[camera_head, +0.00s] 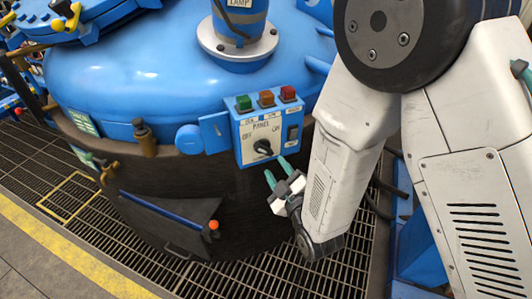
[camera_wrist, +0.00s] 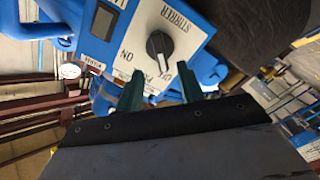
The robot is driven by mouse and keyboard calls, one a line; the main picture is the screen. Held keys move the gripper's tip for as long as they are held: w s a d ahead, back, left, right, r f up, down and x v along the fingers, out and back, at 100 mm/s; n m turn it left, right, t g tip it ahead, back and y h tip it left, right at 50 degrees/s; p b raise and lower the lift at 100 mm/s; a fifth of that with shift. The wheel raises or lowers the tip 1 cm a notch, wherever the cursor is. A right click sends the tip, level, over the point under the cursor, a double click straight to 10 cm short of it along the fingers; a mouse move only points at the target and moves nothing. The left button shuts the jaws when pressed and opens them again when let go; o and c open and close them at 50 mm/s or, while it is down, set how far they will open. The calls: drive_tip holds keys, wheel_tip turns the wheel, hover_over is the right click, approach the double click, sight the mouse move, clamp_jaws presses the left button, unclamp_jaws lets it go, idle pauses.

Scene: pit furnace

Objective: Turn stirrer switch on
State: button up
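The blue stirrer panel (camera_head: 265,131) is mounted on the side of the round blue furnace. A black rotary switch (camera_head: 263,147) sits on its white face, with OFF at the upper left and ON at the upper right. My gripper (camera_head: 278,173) is open, just below and right of the switch. In the wrist view its two green fingers (camera_wrist: 162,90) stand apart, empty, with the switch beyond the gap.
Green, orange and red buttons (camera_head: 266,99) top the panel, and a dark rocker switch (camera_head: 292,133) sits at its right. A brass fitting (camera_head: 145,138) is to the left. A blue bar with an orange knob (camera_head: 213,225) juts out below. Metal grating (camera_head: 110,208) covers the floor.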

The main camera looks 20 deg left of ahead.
sight(265, 152)
drive_tip(key=x, duration=0.7)
drive_tip(key=shift+w+a, duration=0.15)
drive_tip(key=shift+a, duration=0.15)
clamp_jaws()
